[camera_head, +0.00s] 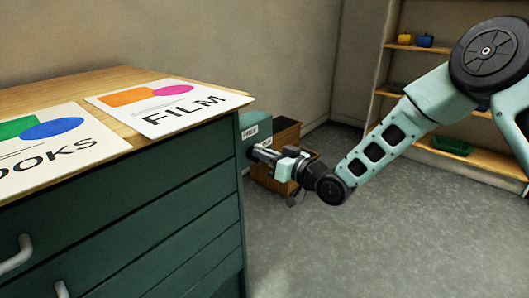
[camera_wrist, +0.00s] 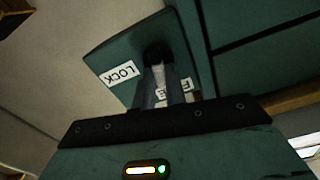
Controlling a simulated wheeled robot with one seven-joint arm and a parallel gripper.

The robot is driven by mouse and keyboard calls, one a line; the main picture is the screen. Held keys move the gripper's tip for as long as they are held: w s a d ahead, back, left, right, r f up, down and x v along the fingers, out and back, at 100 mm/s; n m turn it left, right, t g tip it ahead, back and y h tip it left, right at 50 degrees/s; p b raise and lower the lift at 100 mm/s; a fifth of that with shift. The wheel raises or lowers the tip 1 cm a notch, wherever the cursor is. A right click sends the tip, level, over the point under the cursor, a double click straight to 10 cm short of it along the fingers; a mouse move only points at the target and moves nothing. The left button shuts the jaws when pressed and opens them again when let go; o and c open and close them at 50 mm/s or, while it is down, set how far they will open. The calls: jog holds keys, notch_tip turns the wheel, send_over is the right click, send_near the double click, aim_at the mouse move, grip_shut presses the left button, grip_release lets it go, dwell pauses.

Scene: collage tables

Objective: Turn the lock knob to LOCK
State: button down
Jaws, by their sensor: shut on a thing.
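The lock knob (camera_wrist: 156,51) shows dark in the wrist view, in front of a green plate (camera_wrist: 103,48). My gripper (camera_wrist: 158,72) is shut on the knob, and its fingers hide much of it. A white LOCK label (camera_wrist: 119,74) is left of the knob. A second white label (camera_wrist: 184,87), partly hidden by the fingers, seems to read FREE. I cannot tell which label the knob points to. In the head view my gripper (camera_head: 262,151) reaches the plate (camera_head: 256,124) at the green cabinet's right side; the knob is hidden there.
The green drawer cabinet (camera_head: 160,205) fills the left, with FILM (camera_head: 170,105) and BOOKS (camera_head: 45,150) cards on its wooden top. A brown wooden box (camera_head: 286,136) stands behind my gripper. Shelves (camera_head: 468,152) are at the back right. The grey floor between is clear.

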jog(key=shift+w+d+f+m+p, duration=0.15)
jog(key=shift+m+p, duration=0.55)
jog(key=shift+m, duration=1.85)
jog(key=shift+w+d+f+m+p, duration=0.15)
jog(key=shift+m+p, duration=0.6)
jog(key=shift+m, duration=1.85)
jog(key=shift+f+m+p, duration=0.25)
jog(key=shift+m+p, duration=0.45)
jog(key=shift+m, duration=1.85)
jog(key=c, duration=1.4)
grip_release()
jog(key=shift+c, duration=0.2)
jog(key=shift+d, duration=0.1)
jog(key=p+v, duration=0.1)
jog(key=v, duration=1.6)
jog(key=shift+s, duration=0.15)
